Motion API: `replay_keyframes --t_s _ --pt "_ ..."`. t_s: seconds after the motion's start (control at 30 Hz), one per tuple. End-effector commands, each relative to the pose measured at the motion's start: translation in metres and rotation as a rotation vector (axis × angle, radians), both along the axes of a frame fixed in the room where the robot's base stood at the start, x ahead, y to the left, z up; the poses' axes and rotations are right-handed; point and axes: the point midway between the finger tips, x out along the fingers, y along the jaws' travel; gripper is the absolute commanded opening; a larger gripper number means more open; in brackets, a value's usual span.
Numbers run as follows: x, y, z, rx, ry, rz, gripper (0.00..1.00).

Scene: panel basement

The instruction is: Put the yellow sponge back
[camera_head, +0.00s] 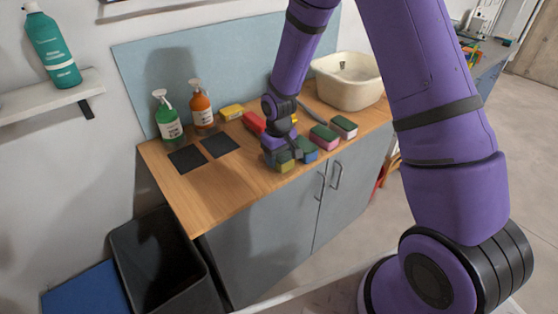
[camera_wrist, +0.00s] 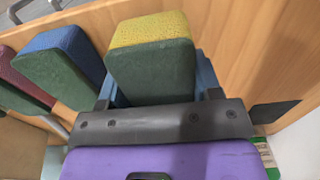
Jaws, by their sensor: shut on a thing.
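A yellow sponge with a dark green scouring side (camera_wrist: 150,68) is between the two fingers of my gripper (camera_wrist: 157,82) in the wrist view. The gripper is shut on it. In the head view, my gripper (camera_head: 283,152) is low at the front edge of the wooden counter (camera_head: 190,188), and the yellow sponge (camera_head: 284,162) shows partly below it. I cannot tell whether the sponge touches the counter. A blue sponge with a green side (camera_head: 307,151) is close beside it on the right; it also shows in the wrist view (camera_wrist: 62,62).
Two pink and green sponges (camera_head: 323,137) (camera_head: 344,127) stand farther right. Another yellow block (camera_head: 231,112) and a red item (camera_head: 254,123) lie behind. Green (camera_head: 168,118) and orange (camera_head: 201,107) bottles stand left. Two dark squares (camera_head: 187,158) (camera_head: 220,145) are bare. A basin (camera_head: 347,85) stands at right.

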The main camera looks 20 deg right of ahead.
Motion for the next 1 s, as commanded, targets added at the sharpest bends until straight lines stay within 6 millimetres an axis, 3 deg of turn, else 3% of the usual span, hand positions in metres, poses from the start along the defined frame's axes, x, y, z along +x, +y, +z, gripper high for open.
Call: replay_keyframes --t_s 0.13,0.47,0.5,0.57,0.87,1.0 --pt "0.0 0.0 -0.018 0.0 0.0 0.001 0.4" --pt "0.0 0.0 -0.02 0.0 0.0 0.001 0.4" --pt "0.0 0.0 -0.02 0.0 0.0 0.001 0.68" --pt "0.0 0.0 -0.02 0.0 0.0 0.0 0.81" --pt "0.0 0.0 -0.019 0.0 -0.001 0.0 0.84" --pt "0.001 0.0 -0.009 0.0 -0.004 0.0 0.84"
